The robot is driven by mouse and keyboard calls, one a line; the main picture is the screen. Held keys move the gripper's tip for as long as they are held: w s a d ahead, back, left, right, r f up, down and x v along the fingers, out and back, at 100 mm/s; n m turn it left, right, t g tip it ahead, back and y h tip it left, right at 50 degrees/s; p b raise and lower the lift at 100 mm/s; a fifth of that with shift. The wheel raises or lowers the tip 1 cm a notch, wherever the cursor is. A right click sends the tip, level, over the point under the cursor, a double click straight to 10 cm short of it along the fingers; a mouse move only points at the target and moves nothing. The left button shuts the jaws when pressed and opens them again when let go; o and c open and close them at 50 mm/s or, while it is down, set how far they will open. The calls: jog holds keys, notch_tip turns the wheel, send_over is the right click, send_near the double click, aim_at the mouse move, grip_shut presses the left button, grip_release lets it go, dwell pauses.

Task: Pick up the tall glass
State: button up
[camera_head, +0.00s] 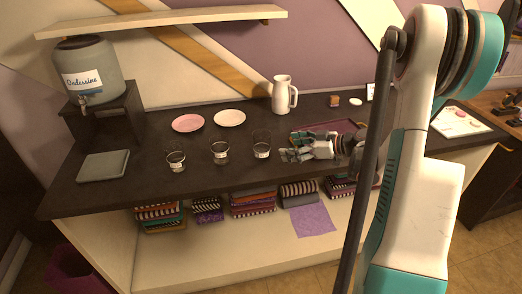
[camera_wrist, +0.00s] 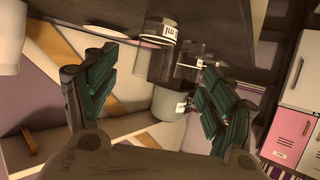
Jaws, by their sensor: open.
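Three clear glasses with white labels stand in a row on the dark counter. The rightmost glass (camera_head: 261,146) looks the tallest; the middle glass (camera_head: 220,153) and the left glass (camera_head: 176,162) look shorter. My gripper (camera_head: 284,154) is open and empty, just right of the rightmost glass, its fingers pointing left toward it. In the wrist view, which appears upside down, my gripper (camera_wrist: 158,68) has its fingers spread, with the nearest glass (camera_wrist: 153,62) framed between them. Another glass (camera_wrist: 189,68) shows behind it. Whether the fingers reach around the glass is unclear.
A white jug (camera_head: 282,95) stands behind my gripper. A dispenser (camera_head: 88,65) and a grey slab (camera_head: 104,166) are at left. A purple tray (camera_head: 335,127) lies beyond my gripper.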

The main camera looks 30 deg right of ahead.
aim_at(269, 147)
jog(key=b+x, duration=0.1)
jog(key=x, duration=0.6)
jog(key=shift+w+a+f+b, duration=0.2)
jog(key=shift+w+a+b, duration=0.05)
jog(key=shift+w+b, duration=0.1)
jog(key=shift+b+x, duration=1.05)
jog(key=shift+x, duration=1.55)
jog(key=shift+w+d, duration=0.1)
jog(key=shift+d, duration=0.15)
jog(key=c, duration=1.3)
